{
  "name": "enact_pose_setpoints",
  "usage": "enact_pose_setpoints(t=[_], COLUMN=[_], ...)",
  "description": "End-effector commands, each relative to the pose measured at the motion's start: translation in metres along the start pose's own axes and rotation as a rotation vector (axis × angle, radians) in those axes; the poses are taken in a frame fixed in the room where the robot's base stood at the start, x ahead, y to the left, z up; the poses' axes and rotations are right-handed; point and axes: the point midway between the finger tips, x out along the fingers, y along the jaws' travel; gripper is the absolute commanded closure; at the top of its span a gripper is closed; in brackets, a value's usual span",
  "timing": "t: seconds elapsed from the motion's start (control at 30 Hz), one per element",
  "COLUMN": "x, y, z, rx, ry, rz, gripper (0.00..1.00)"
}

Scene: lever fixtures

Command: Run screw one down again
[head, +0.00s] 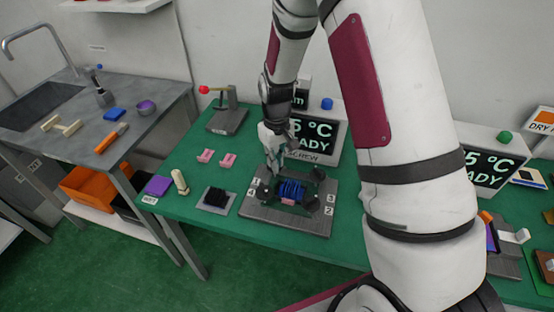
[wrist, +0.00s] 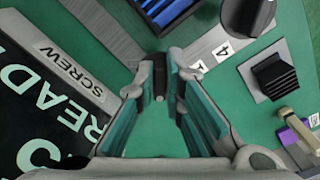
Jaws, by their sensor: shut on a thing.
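My gripper (head: 274,168) points down over the rear left corner of the dark grey screw plate (head: 288,226). In the wrist view its teal-padded fingers (wrist: 161,72) are shut on a small dark upright piece (wrist: 160,84), which I take to be screw one, beside the back left label. Its lower end is hidden. A blue finned block (head: 291,189) sits in the middle of the plate and shows at the top of the wrist view (wrist: 166,10). The black knob by label 4 (wrist: 248,14) stands apart from the fingers. Two more dark knobs stand on the right side.
A display (head: 318,137) stands just behind the plate. A black finned block on a grey pad (head: 216,198) lies to the left, with pink pieces (head: 228,160) and a red-tipped lever fixture (head: 227,110) farther back. The green table is clear between them.

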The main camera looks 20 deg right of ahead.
Motion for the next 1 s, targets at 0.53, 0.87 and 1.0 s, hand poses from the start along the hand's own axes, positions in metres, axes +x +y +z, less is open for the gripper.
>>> enact_pose_setpoints(t=[0.53,0.87,1.0], x=[-0.0003,-0.0007,-0.0009], y=[-0.0051,-0.0074,-0.0081], z=[-0.0017,-0.0037,-0.0047], rx=[0.516,0.83,0.963], ry=[0.001,0.001,0.001], rz=[0.001,0.0,0.0], gripper=[1.0,1.0,1.0])
